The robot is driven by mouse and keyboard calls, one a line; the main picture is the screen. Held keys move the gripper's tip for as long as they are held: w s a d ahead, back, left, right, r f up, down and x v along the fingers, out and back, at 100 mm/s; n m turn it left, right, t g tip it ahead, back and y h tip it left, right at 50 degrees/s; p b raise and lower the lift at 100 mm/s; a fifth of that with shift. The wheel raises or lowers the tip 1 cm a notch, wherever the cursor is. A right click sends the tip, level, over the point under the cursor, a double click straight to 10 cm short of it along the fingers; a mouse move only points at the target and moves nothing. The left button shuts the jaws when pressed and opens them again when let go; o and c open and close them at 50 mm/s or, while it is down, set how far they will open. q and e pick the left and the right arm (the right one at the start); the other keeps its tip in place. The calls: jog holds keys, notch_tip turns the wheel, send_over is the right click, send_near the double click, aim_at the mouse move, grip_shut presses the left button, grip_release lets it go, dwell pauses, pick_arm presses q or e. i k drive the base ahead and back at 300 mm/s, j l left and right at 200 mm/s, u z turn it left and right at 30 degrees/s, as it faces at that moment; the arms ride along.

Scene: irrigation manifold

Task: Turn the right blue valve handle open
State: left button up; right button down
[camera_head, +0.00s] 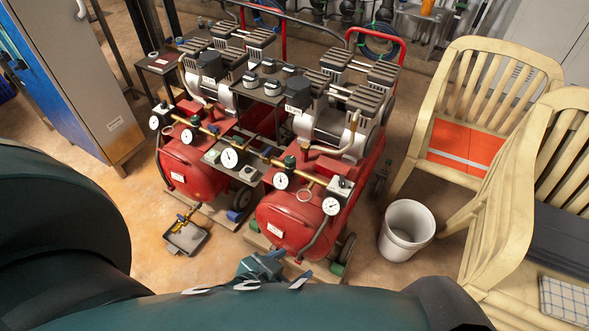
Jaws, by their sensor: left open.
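My left gripper (262,267) is a small teal shape low in the middle, in front of the right red tank (290,222). It is open; its fingers are small and partly hidden behind my arm. I see nothing held in it. A brass pipe (258,155) with several round white gauges runs across the front of both red tanks. Small dark blue-green knobs sit on it, one at the left (187,136) and one at the right (290,161). I cannot tell for sure whether these are the valve handles, or how they are turned. My left gripper is below and apart from the right knob. My right gripper is out of view.
A small grey tray (196,246) with a brass fitting (183,219) lies on the floor at the left. A grey cabinet (85,65) is at the upper left. Bare floor shows at the left.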

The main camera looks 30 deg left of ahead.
aim_at(267, 153)
jog(key=j+u, duration=0.25)
jog(key=u, duration=0.15)
jog(key=i+j+u, duration=0.1)
jog(key=j+u, duration=0.15)
jog(key=u, duration=0.2)
